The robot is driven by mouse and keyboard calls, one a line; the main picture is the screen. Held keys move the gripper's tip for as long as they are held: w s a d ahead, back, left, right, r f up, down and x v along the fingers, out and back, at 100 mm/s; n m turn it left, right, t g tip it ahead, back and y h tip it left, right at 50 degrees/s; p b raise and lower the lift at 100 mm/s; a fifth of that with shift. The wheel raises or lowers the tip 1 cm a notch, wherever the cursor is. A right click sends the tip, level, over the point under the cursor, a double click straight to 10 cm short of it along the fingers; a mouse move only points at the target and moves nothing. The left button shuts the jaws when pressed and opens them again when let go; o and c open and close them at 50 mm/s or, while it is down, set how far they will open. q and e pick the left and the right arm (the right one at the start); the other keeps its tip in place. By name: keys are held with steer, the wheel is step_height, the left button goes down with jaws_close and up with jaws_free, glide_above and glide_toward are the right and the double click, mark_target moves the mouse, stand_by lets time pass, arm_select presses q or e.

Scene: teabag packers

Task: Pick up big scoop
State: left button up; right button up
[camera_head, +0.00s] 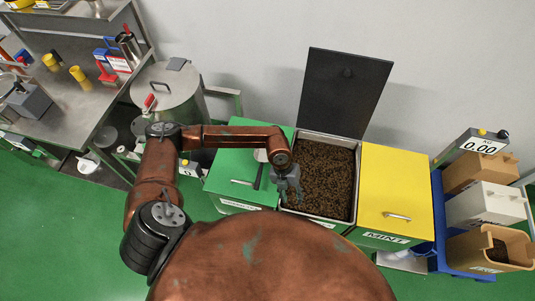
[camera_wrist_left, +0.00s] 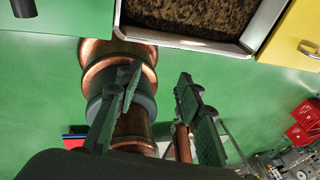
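A scoop-like tool with a pale round head (camera_head: 261,155) and a dark handle lies on the green bin's lid; I cannot tell for sure that it is the big scoop. A dark cylindrical end, possibly its handle (camera_wrist_left: 22,8), shows at the top left of the left wrist view. My left gripper (camera_head: 289,190) hangs over the left edge of the open bin, just right of the tool and apart from it. In the left wrist view its fingers (camera_wrist_left: 158,84) are spread with nothing between them. My right gripper is in neither view.
The open bin (camera_head: 354,180) holds dark brown loose material, its black lid (camera_head: 343,90) raised behind. A closed yellow MINT bin (camera_head: 397,190) stands right of it. Scales and box-like containers (camera_head: 485,203) are at far right; a metal workbench (camera_head: 75,100) is at left.

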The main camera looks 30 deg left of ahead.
mark_target(259, 176)
arm_select(q)
steer(key=w+a+y, duration=0.1)
steer(key=a+y, duration=0.1)
steer(key=a, duration=0.3)
steer(key=w+a+f+y, duration=0.1)
steer(key=w+a+y, duration=0.1)
steer(key=a, duration=0.3)
steer(key=w+a+f+n+y, duration=0.1)
steer(key=a, duration=0.5)
steer(key=shift+w+f+y, duration=0.2)
steer(key=shift+w+y, duration=0.05)
steer(key=shift+y, duration=0.15)
steer(key=shift+t, duration=0.3)
steer(key=f, duration=0.2)
steer(key=a+f+p, duration=0.1)
steer(key=f, duration=0.2)
steer(key=shift+w+f+p, duration=0.2)
steer(key=shift+f+p, duration=0.1)
steer(key=shift+f, duration=0.05)
steer(key=shift+c, duration=0.2)
jaws_close()
